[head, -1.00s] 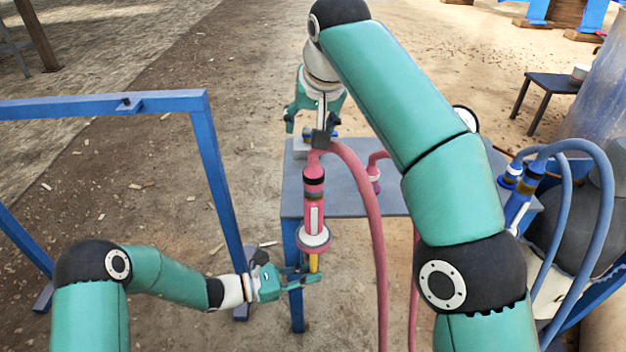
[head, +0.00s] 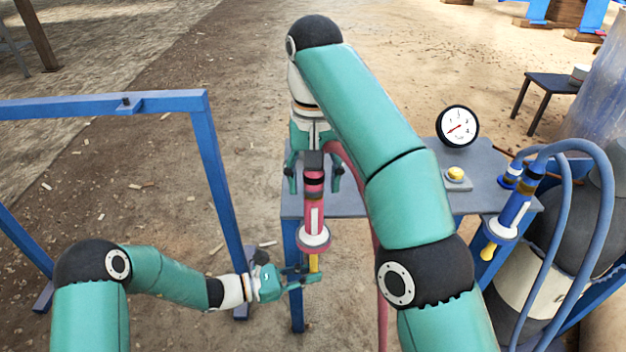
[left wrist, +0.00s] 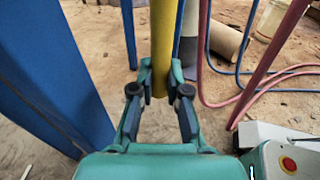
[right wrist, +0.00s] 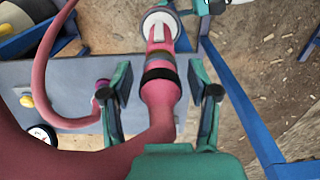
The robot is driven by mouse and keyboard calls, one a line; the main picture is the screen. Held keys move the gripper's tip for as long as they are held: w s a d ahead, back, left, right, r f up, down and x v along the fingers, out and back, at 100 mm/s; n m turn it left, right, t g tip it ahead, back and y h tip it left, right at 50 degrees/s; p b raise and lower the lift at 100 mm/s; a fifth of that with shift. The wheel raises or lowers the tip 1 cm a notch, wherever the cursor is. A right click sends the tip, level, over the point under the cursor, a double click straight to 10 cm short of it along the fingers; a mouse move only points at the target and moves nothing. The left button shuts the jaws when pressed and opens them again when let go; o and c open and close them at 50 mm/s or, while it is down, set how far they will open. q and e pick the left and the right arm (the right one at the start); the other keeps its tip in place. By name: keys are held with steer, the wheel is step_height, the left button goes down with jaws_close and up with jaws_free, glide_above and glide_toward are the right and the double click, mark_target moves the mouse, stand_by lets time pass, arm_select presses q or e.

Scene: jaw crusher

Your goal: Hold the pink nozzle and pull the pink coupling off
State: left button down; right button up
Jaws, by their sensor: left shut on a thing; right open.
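The pink nozzle (head: 314,217) stands upright at the table's front left, with a pale flange and a yellow lower tip. My left gripper (head: 308,276) is shut on the yellow tip (left wrist: 163,45), below the flange. The pink coupling (right wrist: 160,97), with a dark band, joins the nozzle's upper end to the pink hose (right wrist: 45,75). My right gripper (right wrist: 165,90) is open, one finger on each side of the coupling, with visible gaps. In the head view the right gripper (head: 314,178) is at the nozzle's top; the coupling is partly hidden there.
The grey table (head: 475,192) carries a gauge (head: 457,126) and a yellow button (head: 456,174). A blue nozzle (head: 514,208) with blue hoses hangs at its right. A blue frame (head: 215,160) stands at left. A second pink fitting (right wrist: 102,92) is beside the right gripper's finger.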

steer(key=shift+f, duration=0.1)
steer(key=shift+f, duration=0.55)
stand_by(0.3)
stand_by(0.5)
jaws_close()
steer(key=shift+o, duration=2.2)
jaws_free()
steer(key=shift+r, duration=0.15)
